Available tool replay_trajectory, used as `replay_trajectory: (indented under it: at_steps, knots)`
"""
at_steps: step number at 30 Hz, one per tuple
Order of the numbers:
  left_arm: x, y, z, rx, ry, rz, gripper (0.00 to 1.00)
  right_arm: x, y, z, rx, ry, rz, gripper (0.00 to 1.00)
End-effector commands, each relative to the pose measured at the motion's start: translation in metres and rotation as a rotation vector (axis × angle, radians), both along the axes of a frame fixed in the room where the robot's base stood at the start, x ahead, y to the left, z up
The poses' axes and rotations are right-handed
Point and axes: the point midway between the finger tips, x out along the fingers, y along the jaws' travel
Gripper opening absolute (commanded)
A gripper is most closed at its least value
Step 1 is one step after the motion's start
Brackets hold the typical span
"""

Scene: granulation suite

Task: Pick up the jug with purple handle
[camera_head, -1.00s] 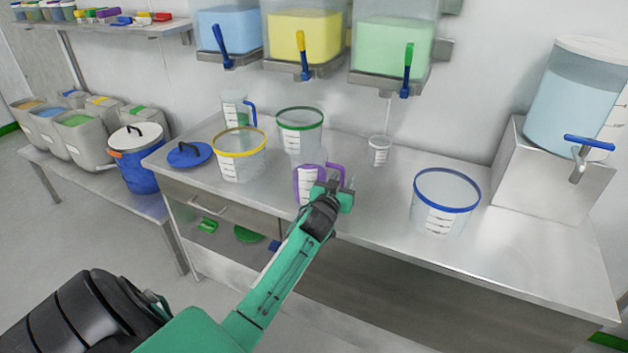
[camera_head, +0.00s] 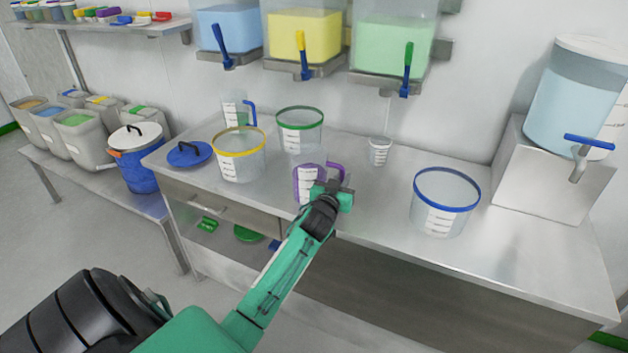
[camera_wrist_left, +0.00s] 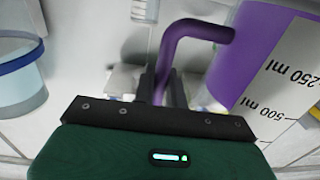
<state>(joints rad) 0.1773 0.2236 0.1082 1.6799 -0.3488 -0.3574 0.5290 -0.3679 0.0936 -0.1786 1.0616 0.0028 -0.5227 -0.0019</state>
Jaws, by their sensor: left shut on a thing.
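The jug with the purple handle (camera_head: 307,184) stands near the front edge of the steel counter, in front of the green-rimmed container. It is clear with a white scale label, and a purple area shows on it. My left gripper (camera_head: 341,184) is at its right side, shut on the purple handle. In the left wrist view the purple handle (camera_wrist_left: 185,42) passes down between the fingers, and the jug body (camera_wrist_left: 262,65) is at the upper right with its 250 ml and 500 ml marks. Whether the base touches the counter cannot be told. My right gripper is not in view.
On the counter (camera_head: 365,205) stand a yellow-rimmed container (camera_head: 240,165), a green-rimmed container (camera_head: 300,138), a blue-handled jug (camera_head: 233,108), a small cup (camera_head: 379,153) and a blue-rimmed container (camera_head: 443,210). A blue lid (camera_head: 189,154) lies at left. Dispensers with taps hang above.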

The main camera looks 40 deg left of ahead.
Motion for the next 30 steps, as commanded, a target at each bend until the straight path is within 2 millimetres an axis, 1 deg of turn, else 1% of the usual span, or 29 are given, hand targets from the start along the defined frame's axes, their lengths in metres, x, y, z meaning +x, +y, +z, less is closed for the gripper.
replay_trajectory:
  at_steps: [20, 21, 30]
  knots:
    - [-0.0001, -0.0001, -0.0003, 0.0, 0.001, 0.0, 0.0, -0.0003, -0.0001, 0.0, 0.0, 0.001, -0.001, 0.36]
    - [0.0002, 0.0, 0.0025, 0.003, -0.004, -0.001, 0.0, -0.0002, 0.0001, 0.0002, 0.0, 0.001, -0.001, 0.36]
    - [0.0003, 0.0002, 0.0053, 0.003, -0.004, 0.0, 0.0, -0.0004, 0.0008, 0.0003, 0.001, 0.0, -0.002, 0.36]
